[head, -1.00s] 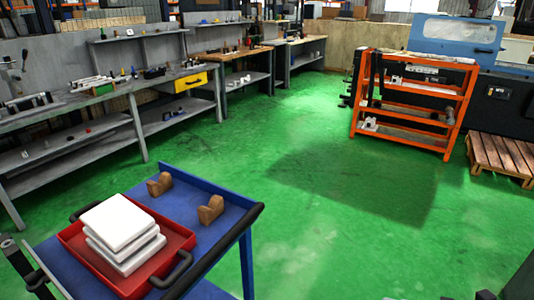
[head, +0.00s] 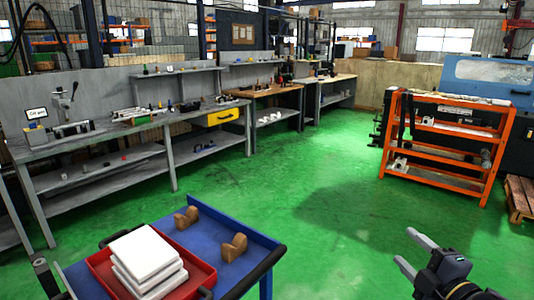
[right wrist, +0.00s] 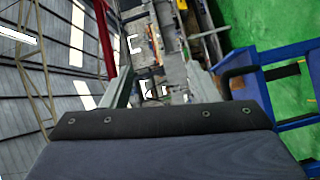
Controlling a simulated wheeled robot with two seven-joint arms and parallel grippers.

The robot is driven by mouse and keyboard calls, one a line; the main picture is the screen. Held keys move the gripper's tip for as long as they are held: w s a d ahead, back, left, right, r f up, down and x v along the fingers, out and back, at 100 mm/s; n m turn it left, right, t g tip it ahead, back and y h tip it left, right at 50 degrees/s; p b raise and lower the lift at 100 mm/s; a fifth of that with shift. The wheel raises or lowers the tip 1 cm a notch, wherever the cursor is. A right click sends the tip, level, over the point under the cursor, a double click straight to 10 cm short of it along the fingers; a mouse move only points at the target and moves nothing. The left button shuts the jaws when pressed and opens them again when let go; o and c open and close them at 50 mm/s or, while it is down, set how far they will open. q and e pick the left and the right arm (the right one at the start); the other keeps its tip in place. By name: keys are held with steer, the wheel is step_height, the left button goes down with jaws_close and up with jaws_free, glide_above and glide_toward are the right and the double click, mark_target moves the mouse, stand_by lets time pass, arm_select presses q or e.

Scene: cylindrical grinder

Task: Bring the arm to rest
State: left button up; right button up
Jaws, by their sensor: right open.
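My right gripper (head: 405,247) is at the lower right of the head view. Its two light grey fingers are apart, with nothing between them, and point up and left over the green floor. In the right wrist view its fingers (right wrist: 161,88) also stand apart beyond a dark panel, with no object held. The gripper is well to the right of the blue cart (head: 225,215) and apart from it. My left gripper cannot be made out in the head view.
On the cart are a red tray (head: 203,275) with stacked white blocks (head: 145,252) and two brown V-shaped blocks (head: 234,246). A grey workbench (head: 170,119) lines the left wall. An orange shelf rack (head: 440,159) stands at right. The floor between is clear.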

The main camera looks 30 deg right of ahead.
steer(key=w+m+g+h, duration=0.2)
steer(key=w+m, duration=0.3)
steer(key=m, duration=0.2)
steer(key=a+f+m+g+y+p, duration=0.1)
steer(key=a+f+m+g+y, duration=0.2)
steer(key=a, duration=0.6)
steer(key=a+f+m+g+y+p, duration=0.1)
steer(key=a+f+m+g+y, duration=0.2)
steer(key=a, duration=0.7)
steer(key=shift+w+a+f+m+y+p, duration=0.3)
steer(key=shift+w+f+y, duration=0.1)
steer(key=shift+y, duration=0.3)
steer(key=s+a+g+y, duration=0.1)
steer(key=a, duration=0.2)
steer(key=s+a+f+g+y, duration=0.1)
steer(key=s+a, duration=0.1)
steer(key=a, duration=0.1)
steer(key=s+a+g+y, duration=0.1)
steer(key=a, duration=0.3)
steer(key=shift+s+f+y, duration=0.25)
steer(key=shift+s+y, duration=0.15)
steer(key=shift+c, duration=0.3)
